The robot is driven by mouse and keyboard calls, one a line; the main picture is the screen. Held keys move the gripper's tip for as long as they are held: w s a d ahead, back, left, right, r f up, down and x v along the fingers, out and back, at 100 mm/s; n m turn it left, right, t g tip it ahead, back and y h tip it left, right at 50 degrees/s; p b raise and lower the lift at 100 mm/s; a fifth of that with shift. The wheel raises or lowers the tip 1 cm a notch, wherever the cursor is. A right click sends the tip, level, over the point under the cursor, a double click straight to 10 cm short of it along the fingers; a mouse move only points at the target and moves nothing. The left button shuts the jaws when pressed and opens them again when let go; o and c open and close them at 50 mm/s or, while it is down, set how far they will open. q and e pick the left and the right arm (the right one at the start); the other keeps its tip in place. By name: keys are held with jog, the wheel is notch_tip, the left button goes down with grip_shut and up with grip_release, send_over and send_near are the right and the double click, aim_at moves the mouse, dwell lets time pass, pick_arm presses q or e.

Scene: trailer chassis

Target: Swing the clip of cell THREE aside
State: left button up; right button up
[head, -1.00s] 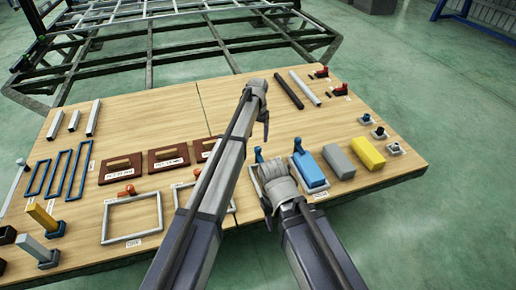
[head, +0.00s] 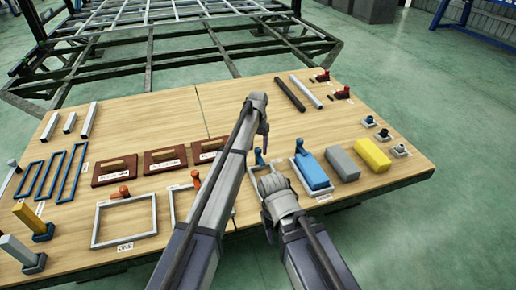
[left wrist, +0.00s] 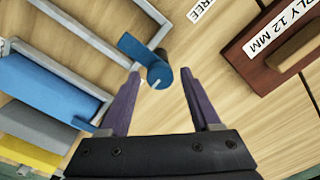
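Cell THREE's blue clip (left wrist: 152,62) is at a corner of a grey frame (left wrist: 95,45) in the left wrist view. Its blue top also shows in the head view (head: 259,157). My left gripper (left wrist: 163,78) is open, its two purple fingers apart, with the clip between and just ahead of the tips. I see no contact. In the head view my left gripper (head: 264,127) points down above the clip. The label (left wrist: 200,10) ending in "REE" is partly cut off.
A blue block (head: 313,172) lies in the neighbouring cell, which has its own blue clip (head: 299,147). Grey (head: 342,163) and yellow (head: 373,155) blocks follow to the right. Bare wood lies behind the cells.

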pick_arm(q)
grip_shut()
dwell(0.5)
jog(key=m, duration=0.4)
jog(key=shift+m, duration=0.3)
jog(key=m, duration=0.4)
jog(key=shift+m, duration=0.3)
jog(key=m, duration=0.4)
jog(key=shift+m, duration=2.3)
